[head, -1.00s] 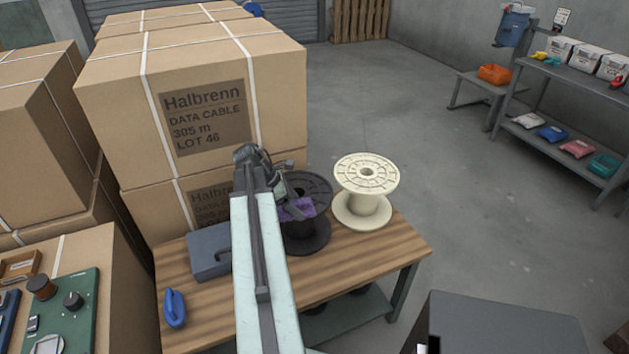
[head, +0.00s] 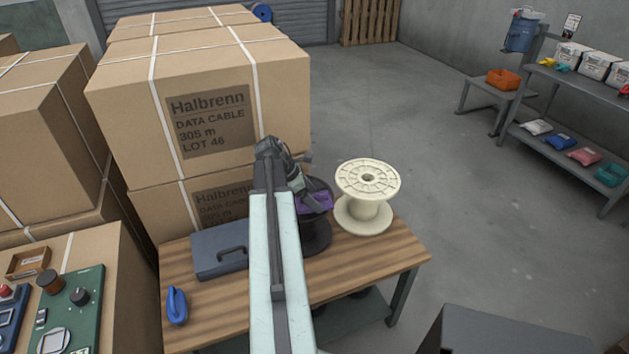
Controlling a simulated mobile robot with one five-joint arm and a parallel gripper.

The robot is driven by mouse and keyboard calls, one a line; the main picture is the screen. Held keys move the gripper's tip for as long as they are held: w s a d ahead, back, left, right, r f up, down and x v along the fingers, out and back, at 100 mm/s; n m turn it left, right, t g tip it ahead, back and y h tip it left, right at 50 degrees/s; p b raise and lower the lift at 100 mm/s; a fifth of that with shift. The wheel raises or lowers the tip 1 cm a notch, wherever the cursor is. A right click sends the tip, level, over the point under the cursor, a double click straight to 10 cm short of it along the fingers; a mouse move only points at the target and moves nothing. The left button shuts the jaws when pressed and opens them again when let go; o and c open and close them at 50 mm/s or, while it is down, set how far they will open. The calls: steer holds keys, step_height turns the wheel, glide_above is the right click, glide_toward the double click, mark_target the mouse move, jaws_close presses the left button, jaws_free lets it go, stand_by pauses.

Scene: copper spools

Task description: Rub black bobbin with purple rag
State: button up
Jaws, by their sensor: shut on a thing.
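The black bobbin (head: 315,236) stands upright on the wooden bench, partly hidden behind my arm and gripper. Its lower flange and part of its core show. My gripper (head: 302,192) is at the bobbin's upper part and is shut on the purple rag (head: 319,202). The rag lies at the bobbin, just under the upper flange in the picture, and appears to be against it. Exact contact is hard to tell. The fingertips are small and partly hidden.
A cream spool (head: 364,212) stands close to the right of the black bobbin. A grey-blue case (head: 215,262) and a blue looped object (head: 177,305) are on the left of the bench (head: 345,265). Tall cartons (head: 200,100) rise behind.

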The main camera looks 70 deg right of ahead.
steer(key=shift+r+p, duration=2.2)
steer(key=shift+r, duration=0.4)
